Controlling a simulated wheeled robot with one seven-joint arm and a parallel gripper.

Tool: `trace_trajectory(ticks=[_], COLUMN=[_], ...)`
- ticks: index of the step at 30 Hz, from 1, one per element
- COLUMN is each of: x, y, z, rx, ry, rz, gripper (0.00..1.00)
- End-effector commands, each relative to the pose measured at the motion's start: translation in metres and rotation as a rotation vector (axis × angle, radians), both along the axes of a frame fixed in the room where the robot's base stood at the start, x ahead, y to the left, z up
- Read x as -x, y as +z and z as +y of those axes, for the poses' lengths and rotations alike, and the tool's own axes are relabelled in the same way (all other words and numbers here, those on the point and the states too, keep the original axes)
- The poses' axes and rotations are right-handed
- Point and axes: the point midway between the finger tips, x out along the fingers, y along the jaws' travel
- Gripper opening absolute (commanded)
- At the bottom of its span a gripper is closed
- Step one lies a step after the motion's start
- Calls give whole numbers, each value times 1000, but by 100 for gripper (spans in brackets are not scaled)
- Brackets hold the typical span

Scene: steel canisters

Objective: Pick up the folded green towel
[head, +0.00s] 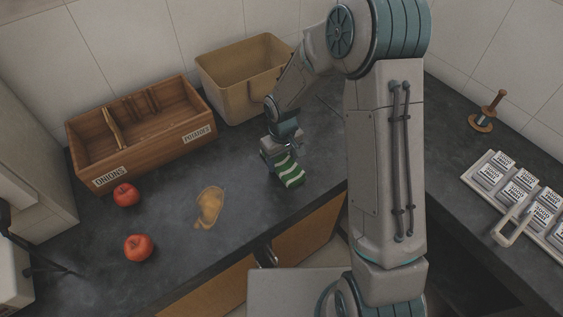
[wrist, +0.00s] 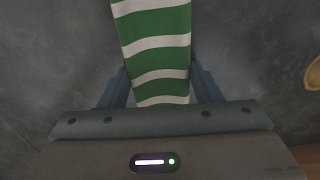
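The folded green towel (head: 290,173) with white stripes is at the front part of the dark counter, below my gripper. In the wrist view the towel (wrist: 155,45) runs from the top edge down between my two fingers. My gripper (head: 283,157) points down over the towel. In the wrist view the fingers of my gripper (wrist: 160,82) lie close along the towel's two sides, with no clear gap at the tips. The gripper looks shut on the towel. Whether the towel is clear of the counter cannot be told.
A wooden divided box (head: 150,150) labelled ONIONS and a tan bin (head: 225,90) stand behind. A tray of labelled canisters (head: 490,163) and a wooden holder (head: 483,122) are at right.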

Motion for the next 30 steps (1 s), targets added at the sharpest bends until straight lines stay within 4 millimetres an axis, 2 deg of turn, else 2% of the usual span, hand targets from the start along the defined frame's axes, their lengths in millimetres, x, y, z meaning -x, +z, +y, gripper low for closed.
trace_trajectory(ticks=[2,14,20,23,30], x=[0,0,-1,-1,18], y=[0,4,23,43,74], z=[0,1,0,0,-54], rx=[0,-1,-1,-1,1], ry=[0,0,-1,-2,-7], rz=[0,-1,-4,-6,-4], gripper=[36,36,36,36,36])
